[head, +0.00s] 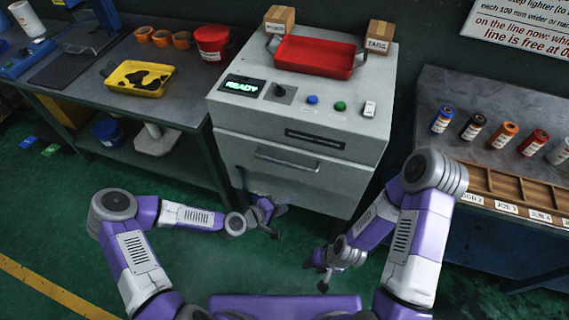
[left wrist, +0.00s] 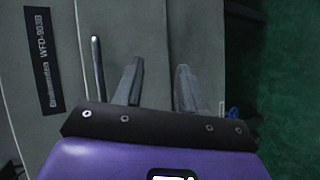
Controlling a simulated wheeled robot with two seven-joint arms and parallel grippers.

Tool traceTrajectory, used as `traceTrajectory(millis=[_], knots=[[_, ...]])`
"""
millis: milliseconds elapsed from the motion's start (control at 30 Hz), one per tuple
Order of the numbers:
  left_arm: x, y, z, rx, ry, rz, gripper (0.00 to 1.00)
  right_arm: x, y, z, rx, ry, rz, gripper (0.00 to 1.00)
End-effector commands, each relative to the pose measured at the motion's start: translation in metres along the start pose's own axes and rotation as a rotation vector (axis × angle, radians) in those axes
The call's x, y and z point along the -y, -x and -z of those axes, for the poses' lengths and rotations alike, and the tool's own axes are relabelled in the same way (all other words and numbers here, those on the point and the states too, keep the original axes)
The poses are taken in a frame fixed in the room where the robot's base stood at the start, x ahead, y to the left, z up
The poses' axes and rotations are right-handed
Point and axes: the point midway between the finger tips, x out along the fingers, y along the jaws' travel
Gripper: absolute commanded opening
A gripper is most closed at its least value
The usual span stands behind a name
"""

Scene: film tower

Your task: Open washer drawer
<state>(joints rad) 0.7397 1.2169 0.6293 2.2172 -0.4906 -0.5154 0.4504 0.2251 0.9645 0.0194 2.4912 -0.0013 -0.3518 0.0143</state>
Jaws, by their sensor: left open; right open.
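The washer (head: 230,110) is a pale grey cabinet with a lit READY display. Its drawer front (head: 340,180) sits flush and looks closed, with a horizontal bar handle (head: 287,160) near its top. My left gripper (head: 268,217) is open and empty, in front of and below the handle. In the left wrist view its two fingers (left wrist: 158,85) point at the grey front; a thin bar that looks like the handle (left wrist: 97,68) lies left of both fingers, not between them. My right gripper (head: 319,278) is open, low over the floor, away from the washer.
A red tray (head: 318,57) and two small boxes sit on the washer. A left bench holds a yellow tray (head: 139,79) and a red tub (head: 212,42). A right bench carries several film canisters (head: 504,134). Green floor before the washer is clear.

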Motion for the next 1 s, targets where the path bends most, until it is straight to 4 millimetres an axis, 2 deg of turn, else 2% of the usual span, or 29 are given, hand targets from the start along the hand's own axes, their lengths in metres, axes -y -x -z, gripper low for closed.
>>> traceTrajectory(millis=[33,100,233,367,700,1000], knots=[[-0.016,0.0,0.022,-0.053,0.041,-0.076,0.4,0.0,-0.001,0.0,0.0,0.0,0.0,0.43],[-0.037,0.004,0.046,-0.108,0.077,-0.165,0.4,0.0,-0.001,0.0,0.0,0.0,0.0,0.43],[-0.06,0.011,0.074,-0.169,0.113,-0.261,0.4,0.0,-0.001,0.0,-0.001,0.0,0.0,0.43],[-0.068,0.003,0.082,-0.181,0.119,-0.284,0.4,-0.001,-0.003,0.001,-0.001,0.001,0.0,0.43],[-0.08,-0.046,0.09,-0.178,0.116,-0.28,0.4,-0.004,-0.011,0.001,-0.001,0.001,0.0,0.43],[-0.084,-0.058,0.093,-0.179,0.118,-0.279,0.4,-0.004,-0.012,0.001,-0.001,0.001,0.0,0.43]])
